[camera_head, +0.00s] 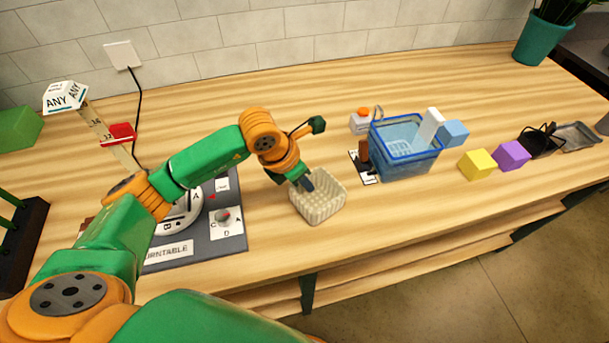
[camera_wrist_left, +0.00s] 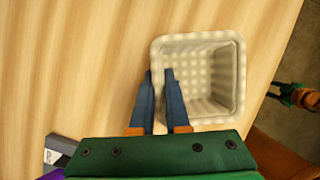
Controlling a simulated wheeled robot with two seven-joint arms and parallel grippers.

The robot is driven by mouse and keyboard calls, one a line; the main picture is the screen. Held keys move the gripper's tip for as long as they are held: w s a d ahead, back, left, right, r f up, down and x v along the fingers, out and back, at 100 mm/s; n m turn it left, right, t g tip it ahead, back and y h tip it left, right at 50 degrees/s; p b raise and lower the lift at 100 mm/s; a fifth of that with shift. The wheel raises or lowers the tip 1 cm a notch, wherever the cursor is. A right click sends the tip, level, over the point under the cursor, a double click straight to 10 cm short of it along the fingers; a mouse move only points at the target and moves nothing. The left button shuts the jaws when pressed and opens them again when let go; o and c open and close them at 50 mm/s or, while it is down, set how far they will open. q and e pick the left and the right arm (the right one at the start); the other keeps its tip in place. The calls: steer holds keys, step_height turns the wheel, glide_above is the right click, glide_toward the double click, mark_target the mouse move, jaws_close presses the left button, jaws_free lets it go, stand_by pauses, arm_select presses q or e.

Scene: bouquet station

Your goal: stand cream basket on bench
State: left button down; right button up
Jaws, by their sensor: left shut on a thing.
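The cream basket (camera_head: 320,209) stands upright, opening up, at the front middle of the bench (camera_head: 270,262) and right of the turntable. I cannot tell whether its base touches the wood or is just above it. My left gripper (camera_head: 306,184) is shut on the basket's rim wall. In the left wrist view the two blue-grey fingers (camera_wrist_left: 161,74) straddle the left wall of the cream basket (camera_wrist_left: 238,85), one inside and one outside. The basket looks empty.
A turntable board (camera_head: 232,232) lies to the left. A blue basket (camera_head: 408,168) with a white block stands to the right, beside blue, yellow (camera_head: 478,164) and purple (camera_head: 512,155) blocks. Bare wood surrounds the cream basket; the front edge is close.

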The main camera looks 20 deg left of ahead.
arm_select(q)
steer(key=shift+s+f, duration=0.1)
steer(key=shift+f, duration=0.35)
steer(key=c, duration=1.3)
jaws_free()
steer(key=shift+f+b, duration=0.1)
steer(key=shift+b, duration=0.2)
steer(key=shift+c, duration=0.2)
steer(key=o, duration=0.4)
arm_select(e)
steer(key=shift+r, duration=0.1)
arm_select(q)
steer(key=shift+r, duration=0.25)
steer(key=b+v, duration=0.1)
steer(key=v, duration=1.1)
arm_select(e)
steer(key=shift+f, duration=0.55)
